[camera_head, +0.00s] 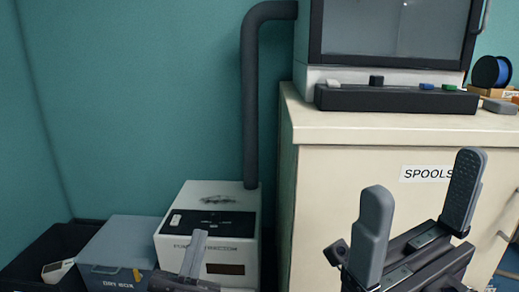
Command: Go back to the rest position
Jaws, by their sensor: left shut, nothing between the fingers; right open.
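My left gripper (195,250) is at the bottom of the head view, in front of the white box. Its grey fingers are together with nothing between them. My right gripper (417,225) is at the lower right, in front of the cabinet. Its two grey fingers stand wide apart and the space between them is empty. Both arms are mostly out of view below the picture.
A cream cabinet (335,180) labelled SPOOLS stands at the right, with a machine (390,30), a black strip (395,99) and a blue spool (490,72) on top. A white box (220,192) with a dark pipe (250,110), a grey dry box (125,240) and a black bin (55,240) line the teal wall.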

